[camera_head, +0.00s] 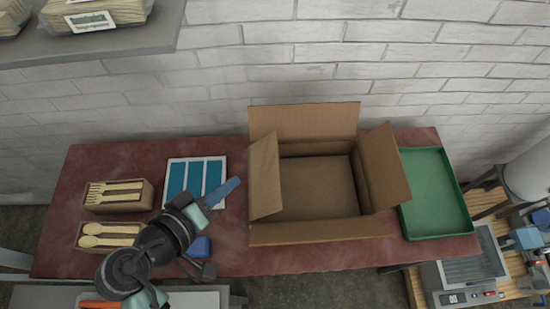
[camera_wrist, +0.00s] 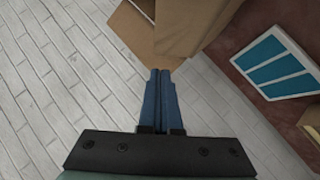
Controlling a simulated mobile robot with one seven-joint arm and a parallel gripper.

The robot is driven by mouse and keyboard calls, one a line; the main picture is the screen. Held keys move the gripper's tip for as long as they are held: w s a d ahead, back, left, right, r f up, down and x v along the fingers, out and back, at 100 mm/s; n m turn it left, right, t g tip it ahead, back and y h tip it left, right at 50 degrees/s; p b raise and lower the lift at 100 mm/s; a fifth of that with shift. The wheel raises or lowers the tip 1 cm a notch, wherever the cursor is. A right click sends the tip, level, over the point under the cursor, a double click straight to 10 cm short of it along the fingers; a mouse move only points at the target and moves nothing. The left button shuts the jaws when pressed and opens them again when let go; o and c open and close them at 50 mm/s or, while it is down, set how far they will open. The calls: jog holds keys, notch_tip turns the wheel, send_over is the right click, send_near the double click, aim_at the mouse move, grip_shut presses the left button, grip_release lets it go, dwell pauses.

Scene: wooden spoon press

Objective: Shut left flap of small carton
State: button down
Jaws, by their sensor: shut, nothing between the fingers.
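The small carton (camera_head: 318,188) is an open brown cardboard box on the table, empty inside. The back flap (camera_head: 304,122) stands upright, the right flap (camera_head: 386,165) leans outward, and the front flap (camera_head: 318,231) sticks out toward me. My gripper (camera_head: 237,182) is shut and empty, its blue fingers just left of the left flap. In the wrist view the shut fingertips (camera_wrist: 160,73) appear at the edge of a carton flap (camera_wrist: 145,32); I cannot tell whether they touch it.
A blue-and-white striped card (camera_head: 178,180) and boxes of wooden forks (camera_head: 118,206) and wooden spoons (camera_head: 82,241) are on the left of the reddish table (camera_head: 340,258). A green tray (camera_head: 466,214) sits right of the carton. A white brick wall (camera_head: 220,105) stands behind.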

aim_at(274, 169)
jog(key=p+x, duration=0.1)
jog(key=x, duration=0.7)
jog(key=shift+w+d+f, duration=0.1)
jog(key=shift+d+f, duration=0.05)
jog(key=shift+d+f+p, duration=0.45)
jog(key=shift+d+f, duration=0.65)
jog(key=shift+f, duration=0.1)
jog(key=shift+d+f, duration=0.3)
jog(key=shift+f, duration=0.05)
jog(key=shift+d+f+y+p, duration=0.1)
jog(key=shift+d+y+p, duration=0.2)
jog(key=shift+d+p, duration=0.15)
jog(key=shift+d+f+m, duration=0.1)
jog(key=shift+f+m, duration=0.1)
jog(key=shift+m, duration=0.1)
